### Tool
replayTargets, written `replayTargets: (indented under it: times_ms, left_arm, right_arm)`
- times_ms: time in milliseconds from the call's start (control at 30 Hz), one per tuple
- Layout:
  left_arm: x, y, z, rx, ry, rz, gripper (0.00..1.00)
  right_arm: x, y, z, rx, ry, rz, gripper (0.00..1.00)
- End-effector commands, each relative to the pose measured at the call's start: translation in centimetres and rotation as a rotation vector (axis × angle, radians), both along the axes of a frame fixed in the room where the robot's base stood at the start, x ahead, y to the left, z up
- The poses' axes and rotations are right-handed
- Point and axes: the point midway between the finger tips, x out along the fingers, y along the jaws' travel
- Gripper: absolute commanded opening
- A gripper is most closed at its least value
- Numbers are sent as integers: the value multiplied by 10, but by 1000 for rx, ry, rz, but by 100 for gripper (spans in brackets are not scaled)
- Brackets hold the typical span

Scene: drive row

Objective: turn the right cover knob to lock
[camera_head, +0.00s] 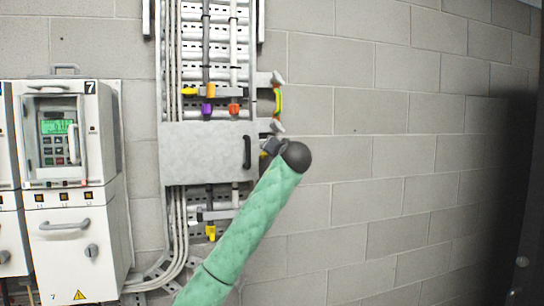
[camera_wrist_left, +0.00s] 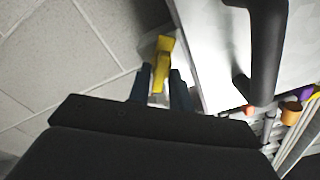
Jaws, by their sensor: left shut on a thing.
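A grey cover plate (camera_head: 200,150) spans the cable ladder in the head view, with a black handle (camera_head: 247,152) near its right edge. The right cover knob, yellow, shows in the wrist view (camera_wrist_left: 163,50) beside the cover's edge (camera_wrist_left: 205,60). My left gripper (camera_wrist_left: 161,84) is shut on this knob, with one dark finger on each side. In the head view my left gripper (camera_head: 269,147) is at the cover's right edge, partly hidden behind my wrist. The knob's lock marking cannot be made out. My right gripper is not in view.
A white drive cabinet (camera_head: 75,235) marked 7 stands at the left. Cables with coloured clamps run above and below the cover. A yellow-green piece (camera_head: 278,101) sits just above my gripper. The block wall (camera_head: 400,150) at the right is bare.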

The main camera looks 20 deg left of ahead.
Motion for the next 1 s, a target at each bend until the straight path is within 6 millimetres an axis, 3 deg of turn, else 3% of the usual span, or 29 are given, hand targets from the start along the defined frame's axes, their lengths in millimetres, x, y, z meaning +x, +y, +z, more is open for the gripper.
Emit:
replayTargets:
  times_ms: [300,1000]
  left_arm:
    - [1,-1,-2,248,167,0,0]
    - [1,-2,-3,695,470,0,0]
  right_arm:
    - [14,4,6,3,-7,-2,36]
    - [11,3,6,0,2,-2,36]
